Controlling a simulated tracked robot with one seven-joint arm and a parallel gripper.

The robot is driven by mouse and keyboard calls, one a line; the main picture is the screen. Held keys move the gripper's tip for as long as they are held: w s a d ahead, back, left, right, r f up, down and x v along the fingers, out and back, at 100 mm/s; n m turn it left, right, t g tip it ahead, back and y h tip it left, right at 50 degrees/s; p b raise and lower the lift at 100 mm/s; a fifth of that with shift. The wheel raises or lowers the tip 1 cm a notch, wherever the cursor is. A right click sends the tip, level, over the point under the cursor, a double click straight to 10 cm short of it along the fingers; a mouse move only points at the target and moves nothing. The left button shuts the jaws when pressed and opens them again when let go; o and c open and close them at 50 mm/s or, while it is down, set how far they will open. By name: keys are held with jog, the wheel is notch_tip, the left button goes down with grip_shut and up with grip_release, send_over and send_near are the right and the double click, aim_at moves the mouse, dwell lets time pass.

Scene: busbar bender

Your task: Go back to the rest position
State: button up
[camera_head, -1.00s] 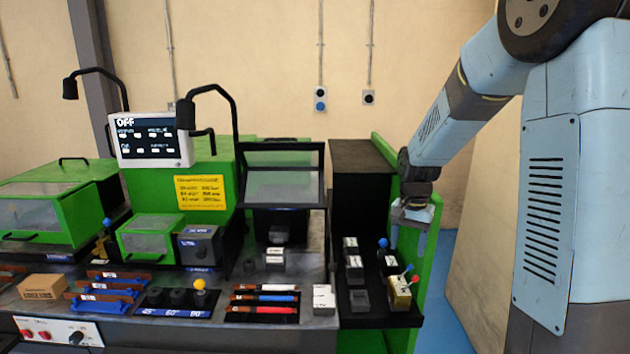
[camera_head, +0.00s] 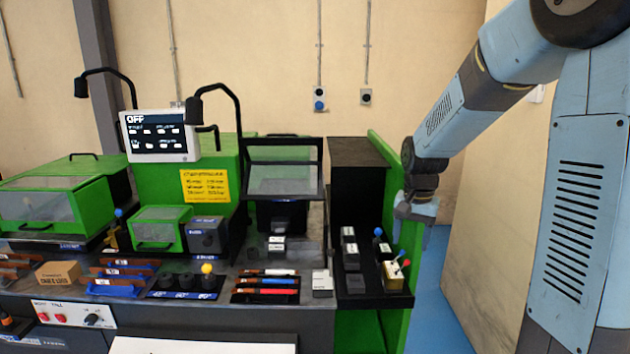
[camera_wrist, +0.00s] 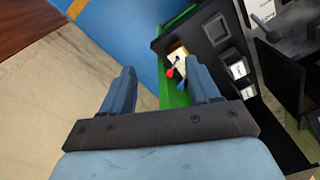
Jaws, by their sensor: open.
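My gripper (camera_head: 412,212) is above and beside the right end of the black side shelf in the head view, next to the green side panel. In the wrist view my gripper (camera_wrist: 158,92) shows two blue-grey fingers spread wide with nothing between them. Beyond the fingers are the floor and the green panel edge. The pale block with red and blue knobs (camera_head: 394,275) sits on the shelf below my gripper; it also shows in the wrist view (camera_wrist: 178,56), near the right finger and apart from it.
The green bending machine (camera_head: 240,185) with its screen (camera_head: 158,136) stands to the left. The black shelf (camera_head: 375,302) holds several small blocks and a blue-knobbed lever (camera_head: 378,233). The green panel (camera_head: 390,170) rises close to my gripper. Blue floor (camera_head: 440,310) on the right is clear.

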jog(key=s+r+n+t, duration=0.2)
jog(key=s+r, duration=0.4)
jog(key=s, duration=0.5)
jog(key=s+r+n+t, duration=0.3)
jog(key=s+r, duration=0.4)
jog(key=s, duration=0.5)
jog(key=shift+s+d, duration=0.15)
jog(key=shift+s, duration=0.05)
dwell(0.8)
